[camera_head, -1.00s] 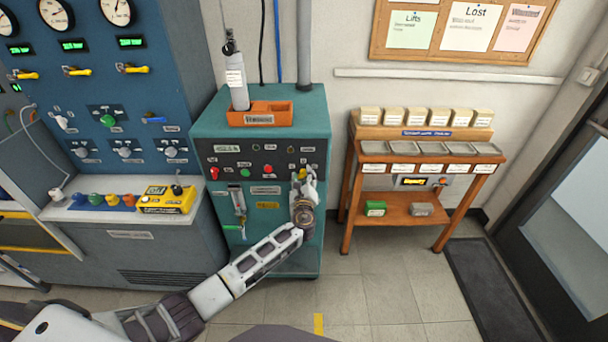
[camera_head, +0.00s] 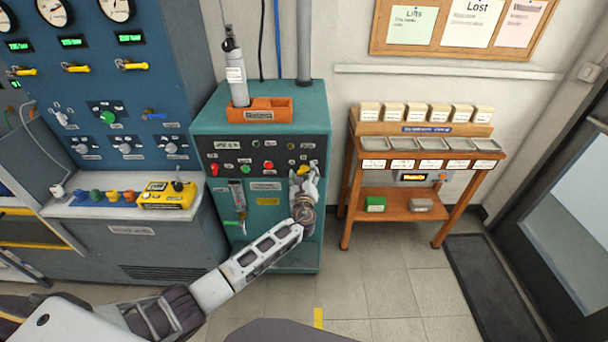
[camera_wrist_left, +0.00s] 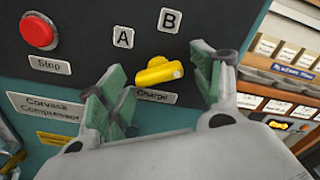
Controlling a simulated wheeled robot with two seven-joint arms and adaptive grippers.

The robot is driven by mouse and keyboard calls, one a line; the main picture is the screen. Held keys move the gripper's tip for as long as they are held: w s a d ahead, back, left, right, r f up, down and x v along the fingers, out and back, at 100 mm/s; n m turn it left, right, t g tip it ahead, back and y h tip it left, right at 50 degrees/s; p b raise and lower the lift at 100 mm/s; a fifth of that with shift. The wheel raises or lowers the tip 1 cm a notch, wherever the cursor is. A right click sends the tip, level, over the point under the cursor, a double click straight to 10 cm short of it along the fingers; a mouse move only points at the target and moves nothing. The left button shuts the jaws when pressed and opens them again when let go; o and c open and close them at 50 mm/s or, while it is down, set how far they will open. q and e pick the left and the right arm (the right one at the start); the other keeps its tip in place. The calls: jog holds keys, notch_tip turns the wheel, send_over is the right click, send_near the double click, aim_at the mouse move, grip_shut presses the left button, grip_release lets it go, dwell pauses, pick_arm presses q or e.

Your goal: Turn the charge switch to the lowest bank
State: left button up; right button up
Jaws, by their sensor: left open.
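The charge switch is a yellow knob (camera_wrist_left: 160,71) on the dark panel of the teal compressor cabinet. It has the label "Charge" (camera_wrist_left: 156,96) below it and plates marked A (camera_wrist_left: 123,37) and B (camera_wrist_left: 169,20) above it. The knob lies nearly level, its right end tilted slightly up. My left gripper (camera_wrist_left: 168,82) is open, with one green-padded finger on each side of the knob. I cannot tell whether either finger touches it. In the head view my left gripper (camera_head: 304,174) is at the panel's right side and partly covers the yellow knob (camera_head: 303,169). My right gripper is out of view.
A red Stop button (camera_wrist_left: 38,32) sits left of the A plate. An orange tray (camera_head: 258,111) with a grey cylinder stands on the cabinet. A wooden shelf unit (camera_head: 345,190) stands to the right. Floor in front of it is clear.

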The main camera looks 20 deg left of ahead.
pick_arm(q)
jog(key=v, duration=1.2)
dwell(0.6)
dwell(0.5)
